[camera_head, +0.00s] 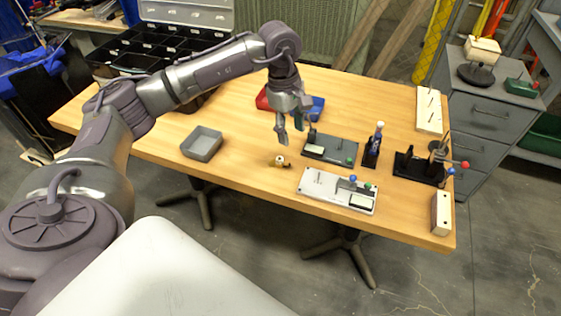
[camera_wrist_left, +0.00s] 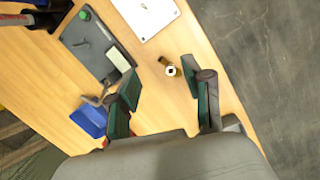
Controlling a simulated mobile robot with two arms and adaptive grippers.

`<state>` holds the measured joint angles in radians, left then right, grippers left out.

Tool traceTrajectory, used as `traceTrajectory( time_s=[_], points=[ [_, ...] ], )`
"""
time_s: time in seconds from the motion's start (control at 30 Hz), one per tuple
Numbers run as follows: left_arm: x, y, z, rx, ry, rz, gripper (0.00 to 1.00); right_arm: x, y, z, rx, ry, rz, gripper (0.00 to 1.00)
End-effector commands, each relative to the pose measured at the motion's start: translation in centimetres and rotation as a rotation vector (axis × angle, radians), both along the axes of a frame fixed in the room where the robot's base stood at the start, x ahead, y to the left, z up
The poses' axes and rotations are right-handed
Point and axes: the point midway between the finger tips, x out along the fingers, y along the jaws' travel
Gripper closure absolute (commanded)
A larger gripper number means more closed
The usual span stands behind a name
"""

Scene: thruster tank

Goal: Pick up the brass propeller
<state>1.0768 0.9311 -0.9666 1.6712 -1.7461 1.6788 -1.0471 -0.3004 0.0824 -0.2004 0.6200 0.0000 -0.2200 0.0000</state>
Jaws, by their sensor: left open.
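The brass propeller (camera_head: 279,161) is a small brass-coloured piece with a pale hub, lying on the wooden table near its front edge. It also shows in the left wrist view (camera_wrist_left: 170,69), between and beyond the two fingertips. My left gripper (camera_head: 290,130) is above the table, pointing down, a little above and behind the propeller in the head view. In the left wrist view its two green-padded fingers (camera_wrist_left: 162,92) are spread apart with nothing between them. The gripper and the propeller are apart. My right gripper is not in view.
A grey tray (camera_head: 202,143) stands left of the propeller. A dark fixture plate (camera_head: 331,148) and a white fixture plate (camera_head: 337,190) lie to its right. Blue and red bins (camera_head: 316,108) stand behind my gripper. The wood around the propeller is mostly clear.

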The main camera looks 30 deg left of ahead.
Motion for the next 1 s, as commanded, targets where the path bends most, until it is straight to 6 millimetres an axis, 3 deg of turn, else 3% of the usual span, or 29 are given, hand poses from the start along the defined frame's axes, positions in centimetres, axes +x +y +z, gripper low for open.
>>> traceTrajectory(
  time_s=[0.03,0.1,0.2,0.5,0.83,1.0],
  points=[
    [0.0,2.0,0.7,0.065,0.009,0.006,0.5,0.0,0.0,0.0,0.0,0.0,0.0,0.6],
    [-0.2,3.6,1.0,0.12,0.023,0.007,0.5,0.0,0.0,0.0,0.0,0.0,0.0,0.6],
    [-0.4,4.4,0.5,0.147,0.035,0.01,0.5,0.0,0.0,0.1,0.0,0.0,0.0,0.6],
    [-0.4,4.2,-5.2,0.144,0.036,0.008,0.5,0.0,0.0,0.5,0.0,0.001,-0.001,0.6],
    [-0.2,4.0,-8.1,0.142,0.035,0.008,0.5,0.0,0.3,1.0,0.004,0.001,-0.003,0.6],
    [0.3,3.6,-10.7,0.141,0.036,0.008,0.5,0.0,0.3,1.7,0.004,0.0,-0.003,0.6]
  ],
)
